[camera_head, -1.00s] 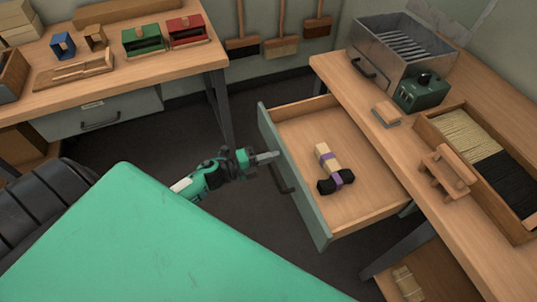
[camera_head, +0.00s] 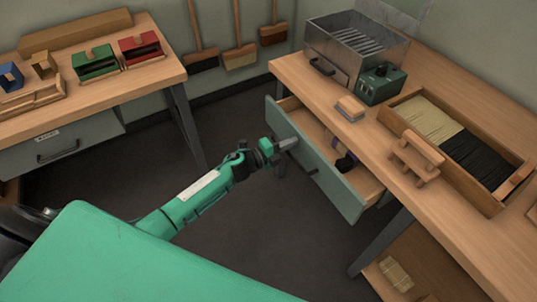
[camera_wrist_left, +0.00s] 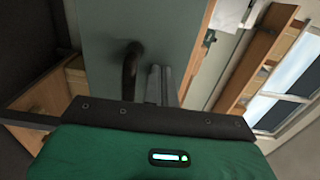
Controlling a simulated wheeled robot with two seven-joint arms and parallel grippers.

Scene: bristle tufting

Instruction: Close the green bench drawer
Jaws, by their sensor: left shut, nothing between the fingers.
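The green bench drawer (camera_head: 318,167) is partly open under the right-hand workbench, and its front also fills the middle of the left wrist view (camera_wrist_left: 107,40). Its dark handle (camera_wrist_left: 130,72) stands just left of the fingers there. My left gripper (camera_head: 290,143) is shut and empty, with its fingertips at the drawer front's outer face; I cannot tell if they touch it. Inside the drawer, a bundle with dark bristles (camera_head: 345,162) is mostly hidden by the front. My right gripper is not in view.
The right workbench (camera_head: 294,72) carries a metal box (camera_head: 330,68), a green device (camera_head: 382,84), a bristle tray (camera_head: 500,203) and a wooden stand (camera_head: 415,155). The left workbench (camera_head: 130,87) holds small coloured boxes. The floor between the benches is clear.

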